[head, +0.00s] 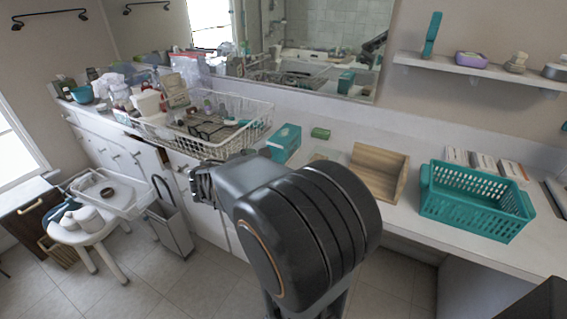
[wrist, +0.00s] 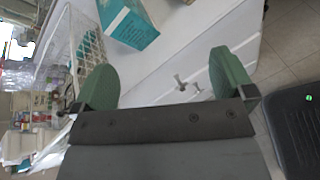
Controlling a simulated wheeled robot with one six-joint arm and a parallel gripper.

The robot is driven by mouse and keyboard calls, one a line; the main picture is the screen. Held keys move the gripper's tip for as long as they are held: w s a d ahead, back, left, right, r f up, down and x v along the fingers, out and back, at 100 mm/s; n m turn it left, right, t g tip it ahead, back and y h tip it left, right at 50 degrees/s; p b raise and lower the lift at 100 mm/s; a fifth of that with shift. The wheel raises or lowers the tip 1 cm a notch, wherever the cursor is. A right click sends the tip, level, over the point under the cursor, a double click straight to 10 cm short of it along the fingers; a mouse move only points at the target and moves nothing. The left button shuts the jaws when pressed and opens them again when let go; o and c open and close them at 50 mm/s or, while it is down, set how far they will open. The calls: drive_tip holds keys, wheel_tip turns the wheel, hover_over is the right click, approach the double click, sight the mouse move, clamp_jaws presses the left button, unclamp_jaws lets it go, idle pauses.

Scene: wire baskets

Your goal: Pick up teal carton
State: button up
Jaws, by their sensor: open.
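The teal carton (head: 284,142) stands on the white counter, just right of the white wire basket (head: 222,147). It is a box with a white patch and teal sides. In the wrist view the carton (wrist: 128,22) shows at the top, beyond my fingertips and left of the middle between them. My gripper (wrist: 168,82) is open, with two green finger pads apart and nothing between them. In the head view my gripper (head: 203,186) is at the counter's front edge, left of and nearer than the carton; my arm partly hides it.
The wire basket holds several items and stands close beside the carton; it also shows in the wrist view (wrist: 88,45). A small green box (head: 320,133), a wooden holder (head: 378,172) and a teal basket (head: 474,203) stand to the right. A mirror (head: 310,45) is behind.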

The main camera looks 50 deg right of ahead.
sight(274, 144)
drive_tip(key=shift+w+d+f+n+t+h+b, duration=0.65)
drive_tip(key=shift+w+d+n, duration=0.8)
drive_tip(key=shift+d, duration=1.5)
drive_tip(key=shift+w+d+f+n+t+h+b, duration=0.3)
drive_tip(key=shift+w+d+n+h+b, duration=0.55)
drive_tip(key=shift+w+d, duration=1.5)
drive_tip(key=shift+w+d+f+n+t+h+b, duration=0.5)
drive_tip(key=shift+w+d+n+b, duration=0.7)
drive_tip(key=shift+d, duration=2.3)
drive_tip(key=shift+s+r+p, duration=0.1)
drive_tip(key=shift+s+p, duration=0.1)
drive_tip(key=shift+p, duration=0.15)
drive_tip(key=shift+c, duration=0.2)
drive_tip(key=c, duration=1.1)
